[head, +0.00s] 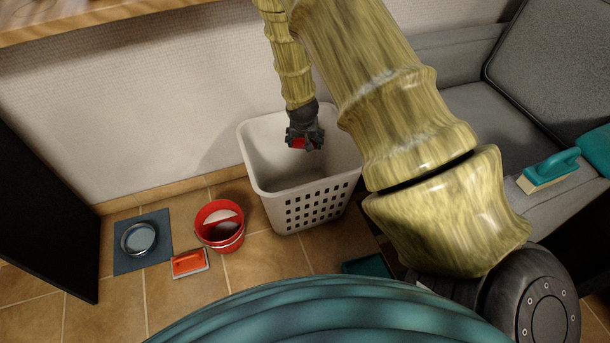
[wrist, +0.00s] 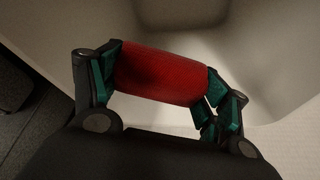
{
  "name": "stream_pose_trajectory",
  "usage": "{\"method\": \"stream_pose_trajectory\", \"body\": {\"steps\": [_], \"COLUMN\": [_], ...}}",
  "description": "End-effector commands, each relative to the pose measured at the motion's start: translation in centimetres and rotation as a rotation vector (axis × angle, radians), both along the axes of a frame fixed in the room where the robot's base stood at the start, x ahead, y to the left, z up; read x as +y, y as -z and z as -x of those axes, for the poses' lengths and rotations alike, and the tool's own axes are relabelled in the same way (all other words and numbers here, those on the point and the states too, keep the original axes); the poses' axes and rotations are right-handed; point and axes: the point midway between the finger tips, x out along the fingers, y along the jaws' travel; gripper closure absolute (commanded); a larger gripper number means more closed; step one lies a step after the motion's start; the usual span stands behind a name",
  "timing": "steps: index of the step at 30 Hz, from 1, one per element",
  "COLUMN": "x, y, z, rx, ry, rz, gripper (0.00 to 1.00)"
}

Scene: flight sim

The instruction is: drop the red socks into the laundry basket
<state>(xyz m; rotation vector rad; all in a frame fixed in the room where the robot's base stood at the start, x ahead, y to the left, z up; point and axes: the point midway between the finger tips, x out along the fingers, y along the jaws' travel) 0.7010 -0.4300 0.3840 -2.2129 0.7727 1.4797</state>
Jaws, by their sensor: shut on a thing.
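The red socks (wrist: 160,76) are a rolled red bundle, held between the two fingers of my gripper (wrist: 165,85) in the wrist view. In the head view my gripper (head: 304,140) hangs over the opening of the white laundry basket (head: 310,210), with a bit of the red socks (head: 299,144) showing under it. The basket stands upright on the floor against the wall and has square holes in its side. Its pale inside (wrist: 185,15) lies behind the socks in the wrist view. The basket's bottom is partly hidden.
A grey sofa (head: 470,115) with a teal-handled brush (head: 550,170) is at right. A dark panel (head: 40,220) stands at left.

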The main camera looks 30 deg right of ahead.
Motion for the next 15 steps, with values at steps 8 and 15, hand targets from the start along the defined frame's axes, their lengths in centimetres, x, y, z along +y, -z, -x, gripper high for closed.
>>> {"method": "stream_pose_trajectory", "body": {"steps": [8, 15], "x": [0.01, 0.01], "y": [-0.03, -0.03], "z": [0.00, 0.00], "rx": [0.000, 0.000], "ry": [0.000, 0.000], "rz": [0.000, 0.000], "gripper": [0.00, 0.00]}}
